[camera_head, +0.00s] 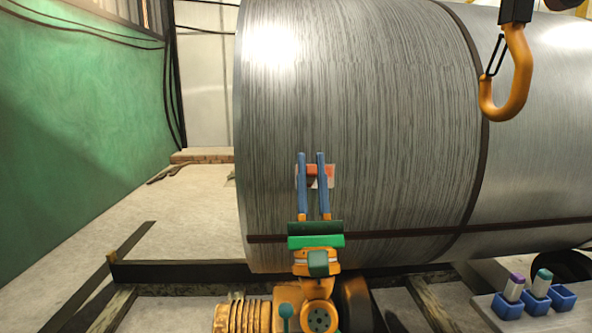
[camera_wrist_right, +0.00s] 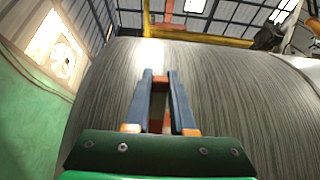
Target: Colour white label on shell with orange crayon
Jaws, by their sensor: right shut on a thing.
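The shell is a large grey metal cylinder (camera_head: 370,110) lying on its side; its brushed surface also fills the wrist view (camera_wrist_right: 220,85). A small pale label (camera_head: 331,179) is on its lower left part, mostly hidden behind my right gripper's fingers. My right gripper (camera_head: 311,156) points up in front of the label, its two blue fingers shut on an orange-red crayon (camera_head: 313,170). The crayon also shows between the fingers in the wrist view (camera_wrist_right: 158,108). I cannot tell whether its tip touches the label, or how much of the label is coloured. My left gripper is not in view.
An orange hook (camera_head: 514,85) hangs at the upper right, before the cylinder. Blue holders (camera_head: 536,304) with a purple-tipped and a teal-tipped crayon stand at the lower right. A dark strap (camera_head: 400,236) runs along the cylinder. Floor at left is largely clear beside the green wall (camera_head: 75,120).

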